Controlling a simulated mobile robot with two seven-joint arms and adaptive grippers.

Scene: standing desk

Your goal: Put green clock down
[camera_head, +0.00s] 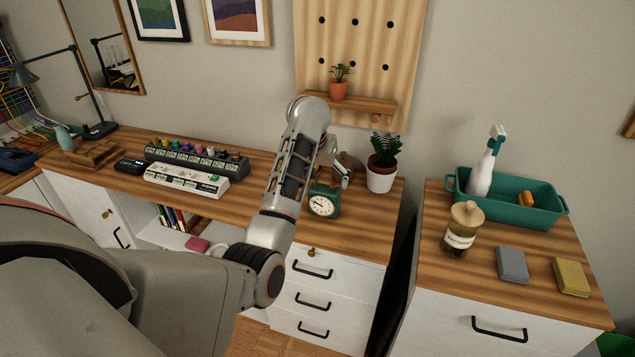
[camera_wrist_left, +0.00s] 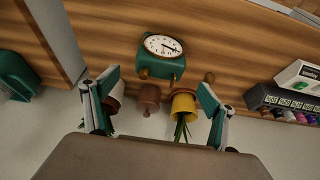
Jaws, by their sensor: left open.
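The green clock (camera_head: 322,202) with a round white dial stands upright on the wooden desk, near its front edge and above the drawers. It also shows in the left wrist view (camera_wrist_left: 162,66), where the picture is upside down. My left gripper (camera_head: 340,172) is just behind the clock in the head view, partly hidden by my forearm. In the left wrist view its two fingers (camera_wrist_left: 157,86) are spread wide, with nothing held between them. The clock appears just beyond the fingertips, apart from both. My right gripper is not in view.
A white-potted plant (camera_head: 382,172) stands right of the clock. A yellow pot (camera_wrist_left: 184,104) and a brown jar (camera_wrist_left: 149,97) stand close behind the clock. Desk right of the clock (camera_head: 365,225) is clear.

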